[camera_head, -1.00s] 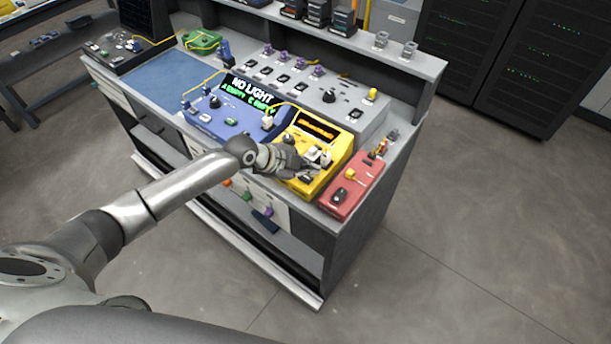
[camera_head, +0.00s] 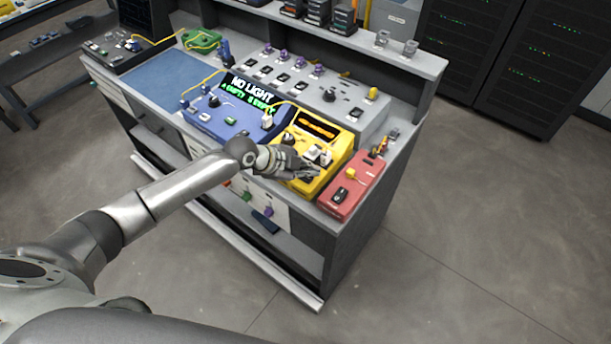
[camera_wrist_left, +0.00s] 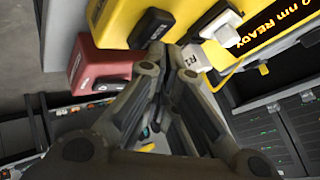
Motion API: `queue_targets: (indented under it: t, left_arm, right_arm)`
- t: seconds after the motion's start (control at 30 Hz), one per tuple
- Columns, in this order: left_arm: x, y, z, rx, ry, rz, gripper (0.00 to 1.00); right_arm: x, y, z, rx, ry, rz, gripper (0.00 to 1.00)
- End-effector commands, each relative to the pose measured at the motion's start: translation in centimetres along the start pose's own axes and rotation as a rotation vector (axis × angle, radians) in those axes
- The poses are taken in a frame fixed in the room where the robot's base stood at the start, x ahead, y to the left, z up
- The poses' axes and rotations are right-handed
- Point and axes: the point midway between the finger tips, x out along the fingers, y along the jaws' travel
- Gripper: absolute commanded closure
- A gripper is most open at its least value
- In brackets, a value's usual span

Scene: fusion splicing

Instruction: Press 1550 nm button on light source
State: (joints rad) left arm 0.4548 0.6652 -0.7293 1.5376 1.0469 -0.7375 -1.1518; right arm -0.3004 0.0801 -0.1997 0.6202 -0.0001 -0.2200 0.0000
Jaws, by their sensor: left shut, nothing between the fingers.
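The yellow light source (camera_head: 338,138) stands on the bench between a blue device and a red device. Its dark display (camera_head: 317,124) has orange lettering; in the left wrist view, part of the display (camera_wrist_left: 283,28) reads "nm READY", upside down. My left gripper (camera_head: 314,175) is shut and empty over the lower front of the yellow case. In the left wrist view its fingertips (camera_wrist_left: 168,62) are close to a black button (camera_wrist_left: 150,28) and a white block (camera_wrist_left: 195,58) on that case. I cannot tell whether they touch anything. My right gripper is not in view.
The blue device (camera_head: 205,125) shows "NO LIGHT" on its screen. The red device (camera_head: 350,192) with a black part on top stands close on the right. A grey panel (camera_head: 350,110) with several connectors is behind. Open floor (camera_head: 470,210) lies right of the bench.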

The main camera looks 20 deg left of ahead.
Motion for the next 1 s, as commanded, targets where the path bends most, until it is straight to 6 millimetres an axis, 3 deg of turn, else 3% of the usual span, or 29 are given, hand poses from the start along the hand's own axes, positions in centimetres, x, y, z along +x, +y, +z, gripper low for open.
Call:
queue_targets:
  t: [1.0]
  left_arm:
    - [0.7, 0.5, 0.5, 0.0, -0.001, 0.0, 1.0]
  right_arm:
    - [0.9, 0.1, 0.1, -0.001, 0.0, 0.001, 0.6]
